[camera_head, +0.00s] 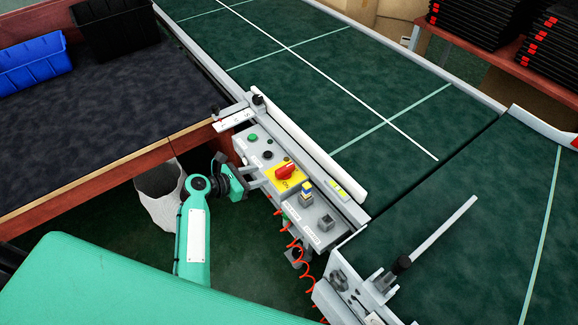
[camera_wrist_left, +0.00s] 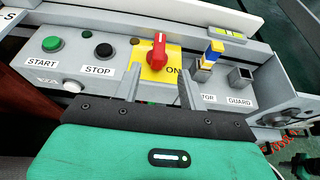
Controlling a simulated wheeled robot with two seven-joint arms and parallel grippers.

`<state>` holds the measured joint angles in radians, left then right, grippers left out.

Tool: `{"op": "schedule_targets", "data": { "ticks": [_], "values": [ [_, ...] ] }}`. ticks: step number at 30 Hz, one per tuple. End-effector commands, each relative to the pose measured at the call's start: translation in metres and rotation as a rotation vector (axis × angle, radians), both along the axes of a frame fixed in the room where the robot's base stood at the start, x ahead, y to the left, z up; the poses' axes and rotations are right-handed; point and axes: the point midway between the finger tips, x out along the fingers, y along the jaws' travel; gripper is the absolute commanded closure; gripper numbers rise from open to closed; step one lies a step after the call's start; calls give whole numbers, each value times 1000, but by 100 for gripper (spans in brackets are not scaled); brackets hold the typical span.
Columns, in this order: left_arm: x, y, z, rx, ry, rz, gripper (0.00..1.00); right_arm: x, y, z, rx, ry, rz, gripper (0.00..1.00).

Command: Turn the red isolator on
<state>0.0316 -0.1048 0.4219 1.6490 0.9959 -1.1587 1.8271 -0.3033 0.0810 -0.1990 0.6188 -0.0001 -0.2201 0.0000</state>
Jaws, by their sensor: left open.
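The red isolator (camera_head: 286,172) is a rotary knob on a yellow plate (camera_head: 271,180) on the grey control box beside the conveyor. In the left wrist view the red isolator (camera_wrist_left: 157,52) has its handle roughly upright, and the word ON shows to the right below it. My left gripper (camera_head: 258,179) comes in from the left, just short of the knob. In the left wrist view its two fingers (camera_wrist_left: 160,88) are apart, below the knob on either side, with nothing between them. My right gripper is not in view.
A green START button (camera_wrist_left: 52,44) and a black STOP button (camera_wrist_left: 103,50) sit left of the isolator. A blue and yellow block (camera_wrist_left: 212,54) and a GUARD switch (camera_wrist_left: 241,77) sit right of it. A coiled red cable (camera_head: 290,232) hangs below the box.

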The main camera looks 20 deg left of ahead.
Motion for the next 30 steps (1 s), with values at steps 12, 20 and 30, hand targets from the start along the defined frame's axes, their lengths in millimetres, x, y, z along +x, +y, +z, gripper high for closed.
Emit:
{"op": "schedule_targets", "data": {
  "ticks": [12,20,30],
  "values": [
    [50,-39,-22,-11,1,2,58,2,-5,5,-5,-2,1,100],
    [83,-64,-41,-7,2,3,58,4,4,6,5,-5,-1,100],
    [100,-77,-50,-6,1,2,58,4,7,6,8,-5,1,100]
  ]
}}
